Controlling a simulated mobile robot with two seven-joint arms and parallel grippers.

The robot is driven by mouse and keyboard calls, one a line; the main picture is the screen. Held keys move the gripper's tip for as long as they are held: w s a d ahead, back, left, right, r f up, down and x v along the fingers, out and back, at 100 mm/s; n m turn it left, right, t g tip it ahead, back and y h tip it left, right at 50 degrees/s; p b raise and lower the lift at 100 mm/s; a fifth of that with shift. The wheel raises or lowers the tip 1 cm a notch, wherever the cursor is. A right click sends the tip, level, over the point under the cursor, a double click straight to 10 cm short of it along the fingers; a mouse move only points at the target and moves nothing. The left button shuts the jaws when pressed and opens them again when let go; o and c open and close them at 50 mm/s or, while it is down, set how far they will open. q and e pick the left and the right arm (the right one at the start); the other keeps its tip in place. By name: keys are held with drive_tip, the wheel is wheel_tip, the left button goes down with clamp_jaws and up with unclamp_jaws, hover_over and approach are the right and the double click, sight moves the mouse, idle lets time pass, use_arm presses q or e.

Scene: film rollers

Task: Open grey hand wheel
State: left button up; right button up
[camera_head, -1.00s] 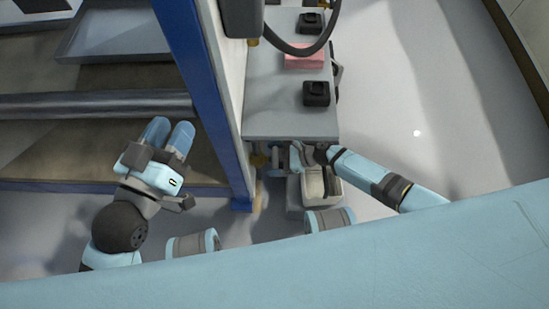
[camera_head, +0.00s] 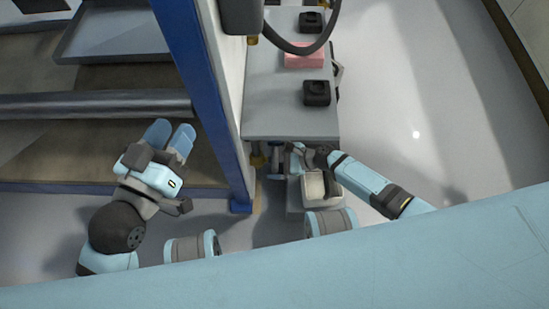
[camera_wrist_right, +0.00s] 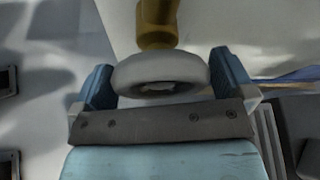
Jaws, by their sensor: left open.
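The grey hand wheel (camera_wrist_right: 160,73) is a rounded ring on a brass-coloured stem in the right wrist view. My right gripper (camera_wrist_right: 165,82) has one blue finger at each side of the wheel. Both fingers appear to touch its rim, so it looks shut on the wheel. In the head view my right gripper (camera_head: 297,158) is small, below the near end of the grey machine top, and the wheel is hidden there. My left gripper (camera_head: 171,137) is open and empty at the left, in front of the rack, away from the wheel.
The grey machine top (camera_head: 285,110) carries two black blocks and a pink block (camera_head: 304,55). A blue post (camera_head: 203,100) stands between my arms. A grey roller bar (camera_head: 90,105) crosses the left side. The floor at the right is clear.

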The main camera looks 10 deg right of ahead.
drive_tip(key=shift+d+r, duration=0.1)
drive_tip(key=shift+d, duration=0.05)
use_arm(q)
wheel_tip(320, 180, up, 6)
drive_tip(key=t+p, duration=0.2)
drive_tip(key=p, duration=0.2)
drive_tip(key=shift+s+a+n, duration=0.2)
drive_tip(key=shift+a+n, duration=0.05)
drive_tip(key=shift+n, duration=0.05)
use_arm(e)
drive_tip(key=v, duration=1.3)
drive_tip(key=shift+d, duration=0.2)
drive_tip(key=shift+s, duration=0.15)
